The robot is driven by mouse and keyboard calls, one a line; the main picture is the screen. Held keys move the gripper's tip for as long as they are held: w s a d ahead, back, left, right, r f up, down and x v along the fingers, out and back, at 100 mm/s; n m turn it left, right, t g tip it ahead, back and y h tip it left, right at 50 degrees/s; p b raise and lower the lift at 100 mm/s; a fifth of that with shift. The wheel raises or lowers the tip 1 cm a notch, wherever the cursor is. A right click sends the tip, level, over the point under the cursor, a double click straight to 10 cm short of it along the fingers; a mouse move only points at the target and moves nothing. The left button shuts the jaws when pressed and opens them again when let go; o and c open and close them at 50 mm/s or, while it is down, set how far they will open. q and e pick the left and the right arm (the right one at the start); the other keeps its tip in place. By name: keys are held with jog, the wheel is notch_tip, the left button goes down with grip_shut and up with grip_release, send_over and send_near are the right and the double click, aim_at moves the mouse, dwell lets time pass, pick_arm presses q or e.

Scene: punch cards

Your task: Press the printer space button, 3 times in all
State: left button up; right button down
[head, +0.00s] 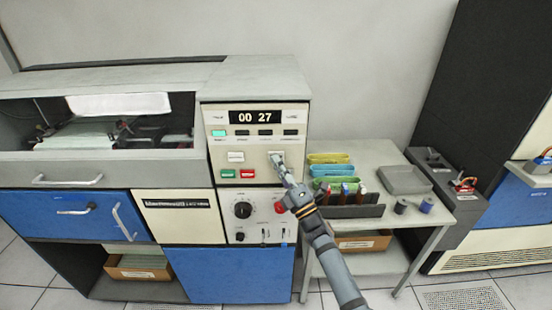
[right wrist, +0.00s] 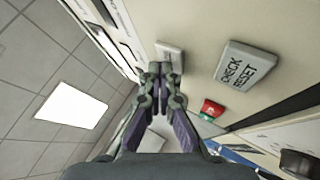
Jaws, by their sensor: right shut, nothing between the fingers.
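The printer's cream control panel (head: 258,140) faces me, with a display reading 00 27. The pale button at the panel's right (head: 275,154), which matches the space button's place, shows just above my right fingertips. In the right wrist view this pale button (right wrist: 170,49) sits just past the fingertips, its label mostly hidden. My right gripper (head: 281,164) is shut and empty, pointing at the button; in the wrist view its fingertips (right wrist: 160,70) are very close to it. I cannot tell whether they touch. My left gripper is not in view.
A CHECK RESET button (right wrist: 246,68) and a red button (right wrist: 212,108) lie beside the pale button. A green button (head: 228,174) is lower left. Below are a black knob (head: 243,210) and switches. A side table (head: 365,155) with coloured card holders stands right of the printer.

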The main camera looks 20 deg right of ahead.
dwell(0.3)
jog(key=shift+s+a+p, duration=0.25)
jog(key=shift+s+p, duration=0.05)
jog(key=shift+s, duration=0.5)
jog(key=shift+s, duration=0.1)
jog(key=shift+s+a+p, duration=0.2)
jog(key=shift+s+p, duration=0.05)
jog(key=shift+s, duration=0.5)
jog(key=shift+s+a+p, duration=0.25)
jog(key=shift+s, duration=0.55)
jog(key=shift+s+a+p, duration=0.2)
jog(key=shift+s+p, duration=0.05)
jog(key=shift+s, duration=0.5)
jog(key=s+n+g+p, duration=0.1)
jog(key=n, duration=0.1)
jog(key=s+n+g+y+p, duration=0.1)
jog(key=n+g, duration=0.1)
jog(key=s+n+g+y+p, duration=0.1)
jog(key=n+g, duration=0.1)
jog(key=n, duration=0.1)
jog(key=shift+s+a+r, duration=0.15)
jog(key=shift+s+a, duration=0.2)
jog(key=shift+a, duration=0.05)
